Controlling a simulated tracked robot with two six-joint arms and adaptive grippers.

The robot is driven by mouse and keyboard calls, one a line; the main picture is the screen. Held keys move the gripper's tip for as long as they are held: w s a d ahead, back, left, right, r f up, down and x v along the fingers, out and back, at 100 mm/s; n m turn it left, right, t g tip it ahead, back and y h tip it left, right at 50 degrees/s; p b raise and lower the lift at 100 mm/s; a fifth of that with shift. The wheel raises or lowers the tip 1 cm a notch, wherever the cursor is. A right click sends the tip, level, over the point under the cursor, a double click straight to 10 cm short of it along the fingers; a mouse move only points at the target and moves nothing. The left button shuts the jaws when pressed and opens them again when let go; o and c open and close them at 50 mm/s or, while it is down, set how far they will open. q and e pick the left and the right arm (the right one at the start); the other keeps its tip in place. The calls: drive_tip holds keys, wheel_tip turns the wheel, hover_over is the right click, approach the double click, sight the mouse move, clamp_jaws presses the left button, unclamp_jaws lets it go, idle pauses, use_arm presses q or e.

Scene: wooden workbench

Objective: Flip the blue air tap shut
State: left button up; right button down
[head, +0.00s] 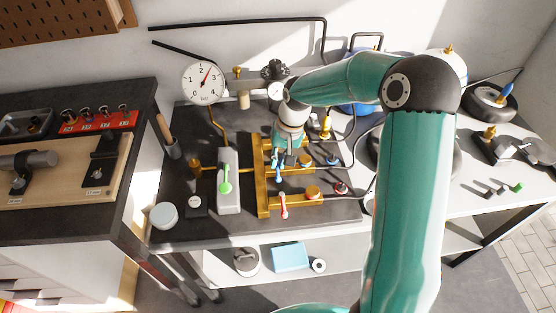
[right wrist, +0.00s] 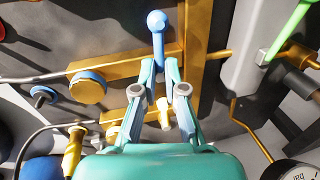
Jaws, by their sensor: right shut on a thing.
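The blue air tap (right wrist: 157,24) is a short blue lever with a round end on the brass manifold (head: 262,188). In the right wrist view the lever points up the picture, away from the palm. My right gripper (right wrist: 160,72) is shut on the lower part of this lever, a fingertip on each side. In the head view the blue tap (head: 279,179) shows just below the right gripper (head: 283,160), partly hidden by the fingers. My left gripper is out of view.
A red lever (head: 284,203) sits on the same manifold, nearer the front. A green lever (head: 225,178) is on the grey block to the left. A dial gauge (head: 204,82) stands behind. Brass fittings with blue and red knobs lie to the right.

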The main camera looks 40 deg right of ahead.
drive_tip(key=shift+w+d+n, duration=0.1)
drive_tip(key=shift+n, duration=0.3)
drive_tip(key=c, duration=1.2)
unclamp_jaws()
drive_tip(key=shift+r, duration=0.15)
drive_tip(key=r, duration=0.3)
drive_tip(key=d+r, duration=0.1)
drive_tip(key=r, duration=0.3)
drive_tip(key=s+d+r, duration=0.1)
drive_tip(key=r, duration=0.3)
drive_tip(key=shift+s+r, duration=0.1)
drive_tip(key=shift+r, duration=0.1)
